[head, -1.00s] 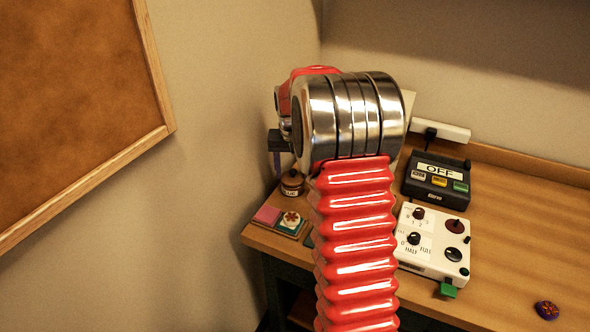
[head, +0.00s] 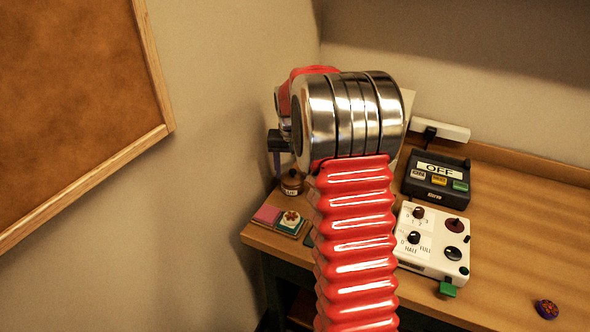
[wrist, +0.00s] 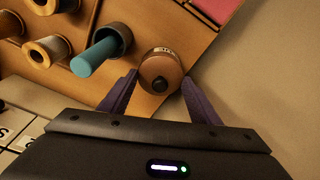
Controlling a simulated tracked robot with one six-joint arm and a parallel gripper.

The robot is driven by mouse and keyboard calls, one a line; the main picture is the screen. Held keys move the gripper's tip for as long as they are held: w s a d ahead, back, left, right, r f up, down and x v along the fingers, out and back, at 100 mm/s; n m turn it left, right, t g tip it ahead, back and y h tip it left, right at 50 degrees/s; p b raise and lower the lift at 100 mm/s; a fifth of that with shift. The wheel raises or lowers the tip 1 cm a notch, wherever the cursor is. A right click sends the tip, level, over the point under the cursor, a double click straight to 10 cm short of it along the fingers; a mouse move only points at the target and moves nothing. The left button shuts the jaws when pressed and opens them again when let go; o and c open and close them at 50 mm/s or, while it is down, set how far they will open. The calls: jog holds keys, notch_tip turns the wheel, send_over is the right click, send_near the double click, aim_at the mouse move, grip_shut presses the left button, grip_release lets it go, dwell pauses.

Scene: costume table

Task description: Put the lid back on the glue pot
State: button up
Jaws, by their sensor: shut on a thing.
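The glue pot (head: 292,189) is a small brown jar with a pale label, at the back left corner of the table. Its round brown lid (wrist: 160,65) with a dark knob shows from above in the wrist view and covers the pot's mouth there. My gripper (wrist: 160,78) has its two purple fingers on either side of the lid, shut on it. In the head view the lid (head: 292,176) appears on top of the pot; whether it is fully seated I cannot tell. My arm hides most of the gripper in that view.
A pink block (head: 267,214) and a flower-topped stamp (head: 290,220) lie in front of the pot. A teal cylinder (wrist: 94,58) in a grey holder and several spools (wrist: 47,51) stand near it. Control boxes (head: 436,178) are to the right. The wall is close on the left.

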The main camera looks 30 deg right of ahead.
jog(key=o, duration=1.1)
jog(key=shift+o, duration=0.2)
jog(key=o, duration=0.4)
jog(key=shift+s, duration=0.1)
jog(key=shift+o, duration=0.2)
jog(key=shift+r, duration=0.1)
jog(key=shift+r, duration=3.4)
grip_shut()
